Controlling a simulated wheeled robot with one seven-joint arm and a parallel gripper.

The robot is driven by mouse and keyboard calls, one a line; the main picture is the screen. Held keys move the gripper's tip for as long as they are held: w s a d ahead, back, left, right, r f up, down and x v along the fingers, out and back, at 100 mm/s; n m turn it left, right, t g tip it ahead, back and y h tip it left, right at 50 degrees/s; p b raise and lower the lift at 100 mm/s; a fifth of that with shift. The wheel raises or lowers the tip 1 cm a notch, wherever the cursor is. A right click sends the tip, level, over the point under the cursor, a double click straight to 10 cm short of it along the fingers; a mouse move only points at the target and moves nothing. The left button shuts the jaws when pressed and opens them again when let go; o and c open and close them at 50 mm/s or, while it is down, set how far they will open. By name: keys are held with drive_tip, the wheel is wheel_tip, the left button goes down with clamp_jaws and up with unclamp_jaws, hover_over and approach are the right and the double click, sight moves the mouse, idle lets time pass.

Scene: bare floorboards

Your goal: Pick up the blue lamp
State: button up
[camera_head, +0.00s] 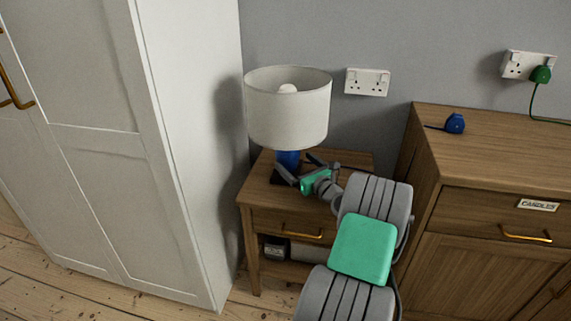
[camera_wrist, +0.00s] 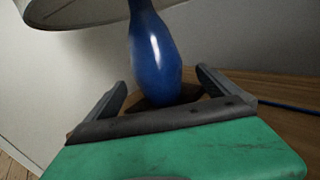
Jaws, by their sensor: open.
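The blue lamp stands upright on a small wooden bedside table (camera_head: 258,190). Its white drum shade (camera_head: 287,112) hides most of its blue body (camera_head: 288,160) in the head view. In the wrist view the glossy blue body (camera_wrist: 155,52) stands on a dark base, with the shade's underside (camera_wrist: 75,12) above. My gripper (camera_head: 296,168) is open and reaches over the tabletop from the right, close to the lamp body. In the wrist view the two fingers (camera_wrist: 158,88) are spread to either side of the body, which stands just beyond or between them. I cannot tell whether they touch it.
A white wardrobe (camera_head: 180,150) stands close on the left. A wooden cabinet (camera_head: 495,140) on the right carries a blue plug (camera_head: 455,123). Wall sockets (camera_head: 367,82) are behind. A blue cable (camera_wrist: 290,106) runs over the tabletop. Items sit on the table's lower shelf (camera_head: 305,251).

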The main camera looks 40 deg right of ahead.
drive_tip(key=w+b, duration=0.1)
drive_tip(key=w, duration=0.2)
drive_tip(key=shift+w+d, duration=0.1)
drive_tip(key=shift+w, duration=0.3)
drive_tip(key=c, duration=2.1)
drive_tip(key=shift+r, duration=0.35)
